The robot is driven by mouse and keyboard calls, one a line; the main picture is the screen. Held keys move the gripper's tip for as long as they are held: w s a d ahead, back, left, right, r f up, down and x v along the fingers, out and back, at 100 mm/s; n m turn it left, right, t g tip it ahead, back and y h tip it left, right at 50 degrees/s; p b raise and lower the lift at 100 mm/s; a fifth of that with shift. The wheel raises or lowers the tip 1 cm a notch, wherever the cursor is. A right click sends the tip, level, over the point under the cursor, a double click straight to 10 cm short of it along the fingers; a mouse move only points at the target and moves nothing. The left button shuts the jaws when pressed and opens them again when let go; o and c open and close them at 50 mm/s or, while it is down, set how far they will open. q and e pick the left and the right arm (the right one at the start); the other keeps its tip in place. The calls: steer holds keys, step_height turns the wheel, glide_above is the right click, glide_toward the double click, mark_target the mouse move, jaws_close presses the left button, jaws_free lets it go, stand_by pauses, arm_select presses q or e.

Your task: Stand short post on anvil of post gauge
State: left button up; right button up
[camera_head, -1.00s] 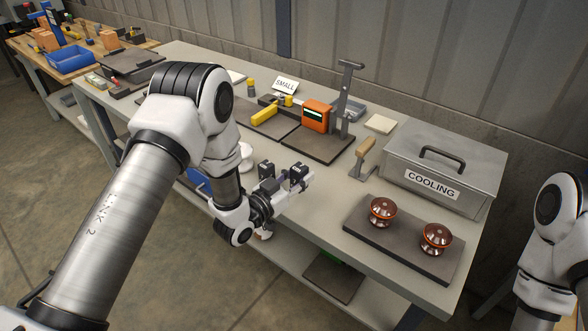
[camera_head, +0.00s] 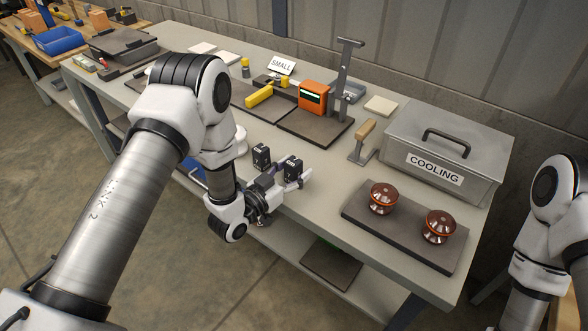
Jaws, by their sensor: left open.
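The likely post gauge is an orange box with a dark display (camera_head: 313,97) beside a tall grey stand (camera_head: 343,80) on a dark base plate (camera_head: 312,130). I cannot make out its anvil. I cannot tell which is the short post. My left gripper (camera_head: 278,164) is open and looks empty, by the table's front edge, on the near side of the gauge and apart from it. My right gripper is out of view.
A grey COOLING box (camera_head: 445,155) stands at the right. A dark plate (camera_head: 400,236) before it bears two brown insulators (camera_head: 382,198). A wooden-handled tool (camera_head: 362,142) stands between gauge and box. A yellow-handled piece (camera_head: 259,97) lies left of the gauge. Bare tabletop (camera_head: 335,185) lies right of my gripper.

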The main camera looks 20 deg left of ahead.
mark_target(287, 166)
arm_select(q)
steer(key=shift+s+a, duration=0.15)
steer(key=shift+s, duration=0.05)
steer(key=b+v, duration=0.1)
steer(key=v, duration=0.2)
steer(key=a+b+v, duration=0.1)
steer(key=v, duration=0.2)
steer(key=shift+f, duration=0.2)
steer(key=shift+o, duration=0.5)
steer(key=shift+s+a+r, duration=0.1)
steer(key=shift+s+r, duration=0.1)
steer(key=r, duration=0.1)
steer(key=r+g, duration=0.1)
steer(key=w+r, duration=0.1)
steer(key=shift+d+g+y, duration=0.3)
steer(key=shift+d+g, duration=0.1)
steer(key=r+g, duration=0.1)
steer(key=r+g+y, duration=0.1)
steer(key=shift+s+d+r, duration=0.25)
steer(key=shift+s+r, duration=0.1)
steer(key=p+x, duration=0.1)
steer(key=x, duration=0.2)
steer(key=f+x, duration=0.1)
steer(key=x, duration=0.3)
steer(key=shift+a+f+p, duration=0.1)
steer(key=shift+p, duration=0.3)
jaws_close()
